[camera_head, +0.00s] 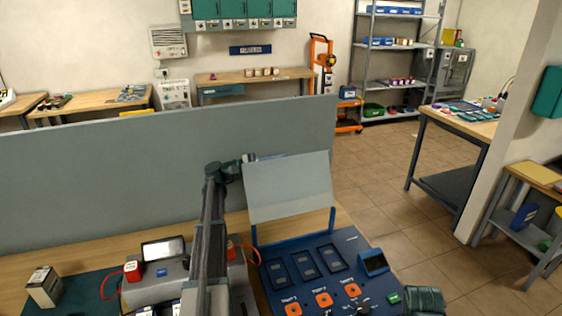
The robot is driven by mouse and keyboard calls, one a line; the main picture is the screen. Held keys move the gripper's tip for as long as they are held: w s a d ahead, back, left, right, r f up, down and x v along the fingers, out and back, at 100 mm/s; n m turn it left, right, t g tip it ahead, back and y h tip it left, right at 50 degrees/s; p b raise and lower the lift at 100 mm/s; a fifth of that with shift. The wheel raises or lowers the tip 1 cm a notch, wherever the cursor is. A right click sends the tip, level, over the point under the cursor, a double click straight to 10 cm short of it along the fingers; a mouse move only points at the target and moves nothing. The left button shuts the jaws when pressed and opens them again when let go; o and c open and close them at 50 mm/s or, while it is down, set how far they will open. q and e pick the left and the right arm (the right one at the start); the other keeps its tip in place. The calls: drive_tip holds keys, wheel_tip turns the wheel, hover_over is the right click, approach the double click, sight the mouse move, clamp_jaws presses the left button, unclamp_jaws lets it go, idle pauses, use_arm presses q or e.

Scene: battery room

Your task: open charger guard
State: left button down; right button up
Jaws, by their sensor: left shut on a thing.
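The charger (345,251) is a blue unit at the bottom centre, with dark bays, orange buttons and a small screen. Its guard (290,187) is a pale grey, see-through panel on blue side arms. The guard stands raised and tilted above the back of the charger, leaving the bays uncovered. My left gripper (250,158) is at the guard's upper left corner, shut on the guard's top edge; its fingertips are small and partly hidden. A dark grey-green part of my right arm shows at the bottom right, beside the charger; its fingers cannot be made out.
A grey partition (100,185) stands behind the bench. Left of the charger are a grey device (155,290) with a screen and red leads, and a small box (43,287) on a green mat. Open tiled floor (385,185) lies to the right.

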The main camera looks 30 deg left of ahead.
sight(276, 162)
idle(0.9)
use_arm(q)
drive_tip(key=s+d+r+p, duration=0.2)
drive_tip(key=s+d, duration=0.1)
drive_tip(key=shift+d+r, duration=0.2)
drive_tip(key=shift+w+a+f, duration=0.1)
drive_tip(key=shift+w, duration=0.05)
drive_tip(key=c, duration=0.9)
unclamp_jaws()
drive_tip(key=shift+a, duration=0.1)
drive_tip(key=b+v, duration=0.3)
drive_tip(key=v, duration=1)
drive_tip(key=shift+a+f, duration=0.15)
drive_tip(key=shift+a, duration=0.1)
